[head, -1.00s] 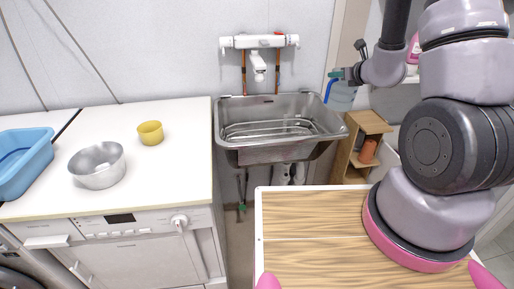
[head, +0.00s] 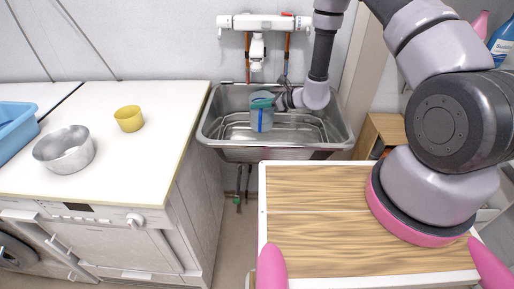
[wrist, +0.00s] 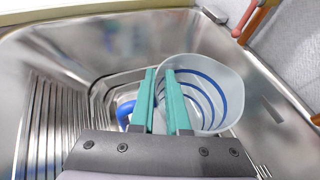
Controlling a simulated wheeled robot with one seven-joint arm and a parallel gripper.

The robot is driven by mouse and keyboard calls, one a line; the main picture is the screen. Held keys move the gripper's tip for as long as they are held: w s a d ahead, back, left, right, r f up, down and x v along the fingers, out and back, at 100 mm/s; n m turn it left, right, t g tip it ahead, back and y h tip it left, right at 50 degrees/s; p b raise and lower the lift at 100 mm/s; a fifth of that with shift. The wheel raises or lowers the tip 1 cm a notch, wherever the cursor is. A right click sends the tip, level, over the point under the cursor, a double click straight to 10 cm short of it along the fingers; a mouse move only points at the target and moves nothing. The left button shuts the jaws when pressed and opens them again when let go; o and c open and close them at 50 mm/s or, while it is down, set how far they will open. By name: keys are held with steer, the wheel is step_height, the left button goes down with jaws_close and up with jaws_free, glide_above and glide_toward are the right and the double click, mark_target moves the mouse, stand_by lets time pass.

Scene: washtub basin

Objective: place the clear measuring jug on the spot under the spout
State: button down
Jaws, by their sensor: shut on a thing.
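The clear measuring jug (head: 262,121), marked with blue lines, is upright inside the steel sink basin (head: 215,128), a little left of its middle. It also shows in the wrist view (wrist: 232,92), with its blue handle (wrist: 124,112) on the left. My gripper (head: 262,101), with green fingers, is shut on the jug at its wall or handle side; the exact contact is partly hidden. The white spout (head: 257,47) is on the wall above and behind the jug. I cannot tell whether the jug's base touches the basin floor.
Orange pipes (head: 287,50) run by the tap. A white counter at left (head: 150,165) holds a metal bowl (head: 64,151), a yellow cup (head: 129,119) and a blue tub (head: 14,128). A wooden shelf (head: 376,130) stands right of the basin. The basin floor around the jug looks clear.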

mark_target(253, 120)
steer(key=shift+s+a+f+n+g, duration=0.15)
steer(key=shift+s+a+f, duration=0.15)
steer(key=shift+a+f, duration=0.25)
steer(key=shift+s+a+f+n+g, duration=0.15)
steer(key=shift+s+a+f, duration=0.1)
steer(key=shift+a+f, duration=0.25)
step_height(253, 120, down, 4)
steer(key=shift+f, duration=0.25)
step_height(253, 120, down, 5)
steer(key=shift+r, duration=0.1)
steer(key=c, duration=0.9)
jaws_free()
steer(key=v, duration=0.7)
steer(key=shift+s+d, duration=0.1)
steer(key=shift+d, duration=0.15)
